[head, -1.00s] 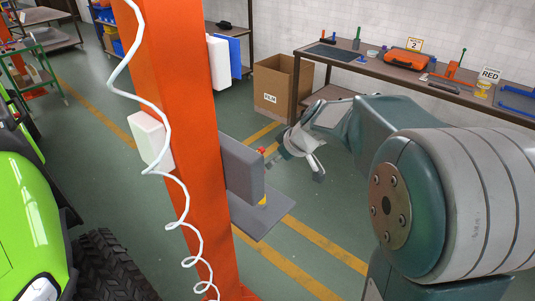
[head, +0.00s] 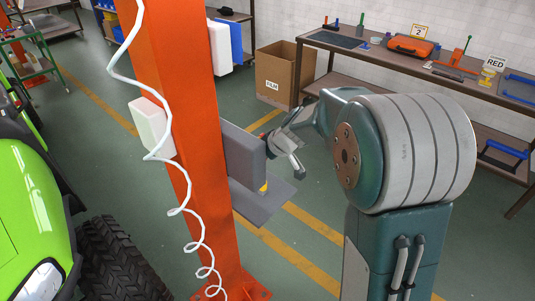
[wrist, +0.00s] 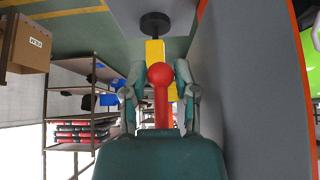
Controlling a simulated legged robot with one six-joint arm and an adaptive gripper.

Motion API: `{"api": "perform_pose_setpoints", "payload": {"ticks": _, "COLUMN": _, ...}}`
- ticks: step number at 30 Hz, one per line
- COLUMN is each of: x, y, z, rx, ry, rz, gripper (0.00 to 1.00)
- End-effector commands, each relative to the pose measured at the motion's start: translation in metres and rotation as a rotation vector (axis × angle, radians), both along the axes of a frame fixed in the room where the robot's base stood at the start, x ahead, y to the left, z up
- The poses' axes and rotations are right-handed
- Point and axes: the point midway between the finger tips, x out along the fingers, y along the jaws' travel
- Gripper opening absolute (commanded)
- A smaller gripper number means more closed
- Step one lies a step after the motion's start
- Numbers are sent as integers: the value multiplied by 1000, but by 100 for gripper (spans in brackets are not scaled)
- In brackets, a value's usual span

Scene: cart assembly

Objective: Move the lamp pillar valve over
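The lamp pillar valve has a red ball-ended lever (wrist: 160,78) and a yellow body (wrist: 155,52) with a round black part behind it. It sits beside a grey box on the orange pillar (head: 185,110). In the head view, a bit of red (head: 262,136) shows at the box's edge and yellow (head: 263,188) lower down. In the head view my gripper (head: 284,152) is just right of the grey box; contact is hidden.
The grey box (head: 242,153) and a grey plate (head: 262,205) are close beside my gripper. A white coiled cable (head: 172,210) hangs before the pillar. A cardboard box (head: 275,85) and workbench (head: 345,57) stand behind. A green vehicle (head: 35,215) is at left.

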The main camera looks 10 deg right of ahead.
Motion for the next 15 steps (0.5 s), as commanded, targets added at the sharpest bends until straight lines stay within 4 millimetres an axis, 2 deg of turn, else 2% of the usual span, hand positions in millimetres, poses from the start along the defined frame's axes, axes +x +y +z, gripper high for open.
{"api": "perform_pose_setpoints", "payload": {"ticks": 8, "x": -1, "y": -1, "z": 2, "rx": 0, "ry": -1, "rz": -1, "gripper": 5}}
{"api": "perform_pose_setpoints", "payload": {"ticks": 15, "x": -11, "y": -8, "z": 4, "rx": 1, "ry": -1, "rz": -2, "gripper": 5}}
